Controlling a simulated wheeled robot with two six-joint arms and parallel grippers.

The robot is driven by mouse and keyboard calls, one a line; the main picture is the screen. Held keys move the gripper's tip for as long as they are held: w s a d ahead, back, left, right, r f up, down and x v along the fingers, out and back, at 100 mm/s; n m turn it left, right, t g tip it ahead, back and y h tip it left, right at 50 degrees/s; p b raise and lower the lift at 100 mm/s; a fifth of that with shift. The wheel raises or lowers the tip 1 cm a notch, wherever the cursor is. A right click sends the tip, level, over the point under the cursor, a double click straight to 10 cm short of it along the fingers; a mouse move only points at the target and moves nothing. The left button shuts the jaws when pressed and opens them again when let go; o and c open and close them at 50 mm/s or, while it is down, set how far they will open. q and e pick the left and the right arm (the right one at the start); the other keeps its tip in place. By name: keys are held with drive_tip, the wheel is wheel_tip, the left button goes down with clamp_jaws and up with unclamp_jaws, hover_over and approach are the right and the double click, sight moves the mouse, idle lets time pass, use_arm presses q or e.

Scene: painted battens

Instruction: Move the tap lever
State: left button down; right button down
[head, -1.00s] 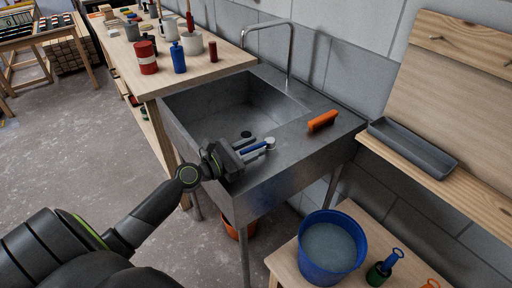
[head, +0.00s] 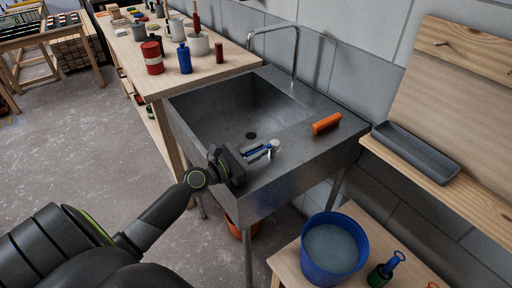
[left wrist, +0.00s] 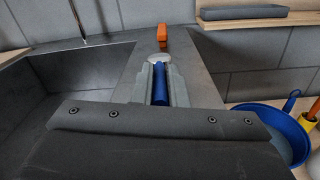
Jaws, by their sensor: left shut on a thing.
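The tap lever has a blue handle (left wrist: 160,84) and a round pale metal hub (head: 274,145) on the right-hand deck of the sink. My left gripper (head: 257,152) is shut on the blue handle, with one finger on each side of it. In the left wrist view the handle lies between the two grey fingers (left wrist: 160,80), and the hub shows just past their tips. The curved spout (head: 297,48) rises at the back of the sink. My right gripper is not in view.
The metal sink (head: 215,118) has an empty-looking basin with a dark drain. An orange-handled brush (head: 326,124) lies on the deck beyond the lever. A blue bucket (head: 305,262) stands on a low bench at the front right. A bench with cans and bottles stands at the left.

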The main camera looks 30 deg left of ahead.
use_arm(q)
drive_tip(key=shift+s+d+r+n+t+y+p, duration=0.15)
drive_tip(key=shift+d+n+y+p, duration=0.45)
drive_tip(key=shift+y+p, duration=0.75)
drive_tip(key=shift+w+d+r+n+t+y+p, duration=0.1)
drive_tip(key=shift+d+n+t+y+p, duration=0.2)
drive_tip(key=shift+n+y+p, duration=1.05)
drive_tip(key=shift+s+d+r+n+t+y+p, duration=0.15)
drive_tip(key=shift+d+n+y+p, duration=0.5)
drive_tip(key=shift+p, duration=1.2)
drive_tip(key=shift+w+d+f+n+y+p, duration=0.15)
drive_tip(key=shift+n+y+p, duration=0.1)
drive_tip(key=shift+y, duration=0.4)
drive_tip(key=shift+d+n+y+p, duration=0.15)
drive_tip(key=shift+y+p, duration=0.1)
drive_tip(key=shift+y, duration=0.35)
drive_tip(key=shift+w+d+f+n+g+y, duration=0.1)
drive_tip(key=shift+d+n+g+y, duration=0.15)
drive_tip(key=shift+n+y, duration=0.45)
drive_tip(key=shift+w+d+n+g+y, duration=0.1)
drive_tip(key=shift+d+n+g+y, duration=0.25)
drive_tip(key=shift+y, duration=0.65)
drive_tip(key=c, duration=1.5)
unclamp_jaws()
drive_tip(key=shift+f, duration=0.1)
drive_tip(key=shift+o, duration=0.2)
drive_tip(key=shift+s+f, duration=0.1)
